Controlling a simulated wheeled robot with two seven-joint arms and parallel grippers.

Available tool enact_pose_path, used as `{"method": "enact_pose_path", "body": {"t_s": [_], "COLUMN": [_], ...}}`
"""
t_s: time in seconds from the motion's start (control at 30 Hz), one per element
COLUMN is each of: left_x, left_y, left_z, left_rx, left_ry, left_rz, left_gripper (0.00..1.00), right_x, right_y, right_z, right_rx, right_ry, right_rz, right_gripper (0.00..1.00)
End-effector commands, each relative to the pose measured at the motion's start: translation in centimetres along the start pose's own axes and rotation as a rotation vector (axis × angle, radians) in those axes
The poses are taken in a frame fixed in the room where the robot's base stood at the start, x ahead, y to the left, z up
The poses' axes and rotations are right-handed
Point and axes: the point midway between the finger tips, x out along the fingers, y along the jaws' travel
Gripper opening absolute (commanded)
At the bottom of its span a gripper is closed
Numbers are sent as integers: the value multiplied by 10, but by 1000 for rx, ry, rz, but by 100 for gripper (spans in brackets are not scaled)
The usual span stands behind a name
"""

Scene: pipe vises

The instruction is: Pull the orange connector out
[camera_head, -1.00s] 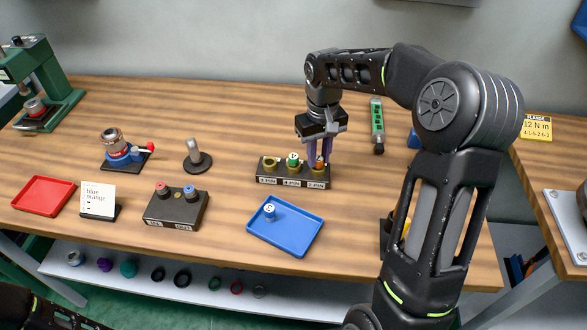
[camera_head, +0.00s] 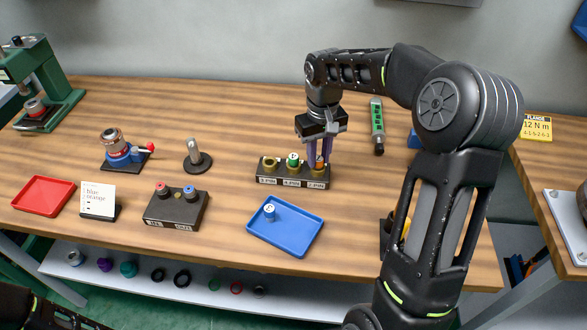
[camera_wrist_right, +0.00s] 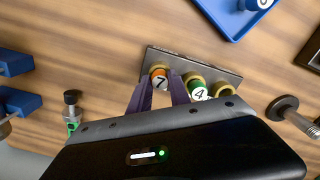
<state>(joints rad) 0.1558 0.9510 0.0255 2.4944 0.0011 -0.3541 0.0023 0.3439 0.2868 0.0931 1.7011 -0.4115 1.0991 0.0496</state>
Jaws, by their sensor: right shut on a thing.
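The orange connector (camera_head: 319,167) sits in the right-hand brass socket of a dark labelled block (camera_head: 264,183). A green connector (camera_head: 293,160) marked 4 stands in the middle socket, close beside the fingers. The left-hand socket (camera_head: 270,163) looks empty. My left gripper is out of view.
A blue tray (camera_head: 285,248) holding a blue connector (camera_head: 269,211) lies in front of the block. A red tray (camera_head: 43,195), a card (camera_head: 97,199) and a box with red and blue knobs (camera_head: 176,212) are to the left. A grey post (camera_head: 196,160) stands left of the block.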

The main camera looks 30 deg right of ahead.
Motion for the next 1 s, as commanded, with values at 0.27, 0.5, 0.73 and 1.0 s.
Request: {"method": "enact_pose_path", "body": {"t_s": [0.27, 0.5, 0.73, 1.0], "left_x": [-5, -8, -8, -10], "left_y": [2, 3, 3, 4], "left_z": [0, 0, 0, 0], "left_rx": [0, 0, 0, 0], "left_ry": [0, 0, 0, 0], "left_rz": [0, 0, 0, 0], "left_gripper": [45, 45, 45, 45], "right_x": [-8, -12, -12, -14], "right_y": [0, 0, 0, 0], "right_z": [-1, 0, 0, 0], "right_rx": [0, 0, 0, 0], "right_ry": [3, 2, 1, 1], "right_rz": [1, 1, 0, 0], "right_gripper": [0, 0, 0, 0]}}
